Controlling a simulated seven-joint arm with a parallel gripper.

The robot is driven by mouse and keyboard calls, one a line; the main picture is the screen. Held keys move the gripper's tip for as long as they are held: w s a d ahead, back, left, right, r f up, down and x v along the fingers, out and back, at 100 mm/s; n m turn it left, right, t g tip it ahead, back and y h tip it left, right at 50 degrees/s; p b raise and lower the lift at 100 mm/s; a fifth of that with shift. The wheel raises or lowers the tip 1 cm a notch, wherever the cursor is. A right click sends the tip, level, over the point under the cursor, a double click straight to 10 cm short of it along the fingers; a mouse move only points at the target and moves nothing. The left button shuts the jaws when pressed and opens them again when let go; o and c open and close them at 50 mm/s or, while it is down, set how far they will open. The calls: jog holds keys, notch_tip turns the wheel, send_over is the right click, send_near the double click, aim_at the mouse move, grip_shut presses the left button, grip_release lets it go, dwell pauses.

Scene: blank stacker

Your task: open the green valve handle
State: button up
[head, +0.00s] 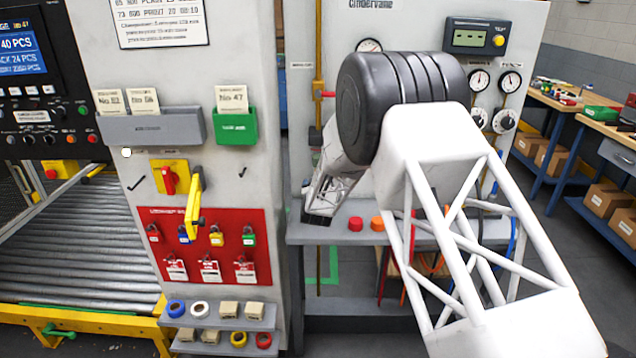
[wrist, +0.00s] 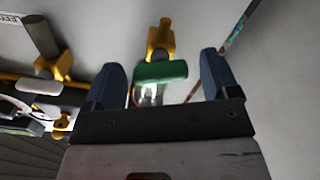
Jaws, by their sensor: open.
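The green valve handle (wrist: 160,73) is a short bar on a brass-yellow valve body (wrist: 160,38) in the wrist view. My gripper (wrist: 161,60) is open, with one blue finger to the left of the handle and the other to its right. Gaps show between the handle and both fingers. Nothing is held. In the head view my arm covers much of the panel, and I cannot clearly make out the green handle or the fingers there.
Another yellow valve with a dark grey handle (wrist: 40,37) is at the left in the wrist view. In the head view, a red handle (head: 326,95) is on the vertical pipe, a grey shelf (head: 345,232) is below, and a red lockout board (head: 205,245) is to the left.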

jog(key=c, duration=0.9)
jog(key=shift+n, duration=0.3)
jog(key=n, duration=1.2)
jog(key=shift+n, duration=0.4)
jog(key=o, duration=0.9)
